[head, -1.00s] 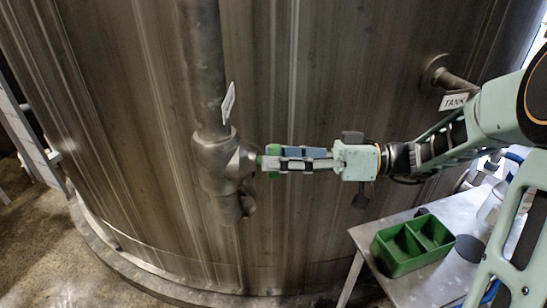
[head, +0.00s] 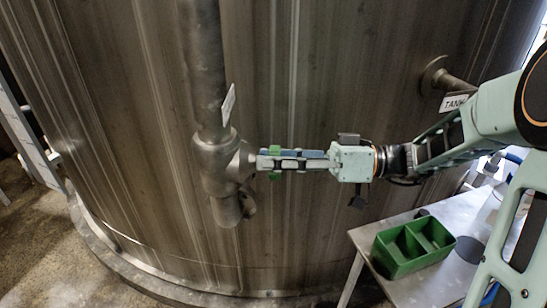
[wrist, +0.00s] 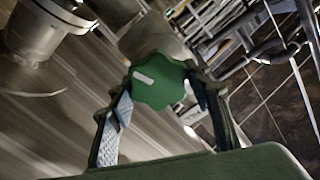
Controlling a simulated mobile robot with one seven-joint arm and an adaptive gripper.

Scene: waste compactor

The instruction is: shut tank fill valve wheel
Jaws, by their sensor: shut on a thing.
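The green valve wheel (wrist: 160,80) has a lobed rim and a white mark on its face in the wrist view. It sits between the two fingers of my gripper (wrist: 162,98), which is shut on it. In the head view my gripper (head: 268,162) reaches in level from the right. Small green parts of the wheel (head: 275,175) show above and below the fingers; the rest is hidden. The grey metal valve body (head: 220,162) is just left of the fingertips, on a vertical pipe in front of the tank.
The large steel tank (head: 330,90) curves close behind my gripper. A pipe stub with a TANK label (head: 455,102) is at the upper right. A metal table (head: 400,290) with a green divided tray (head: 412,262) stands below my arm. A white tag (head: 228,104) hangs by the vertical pipe.

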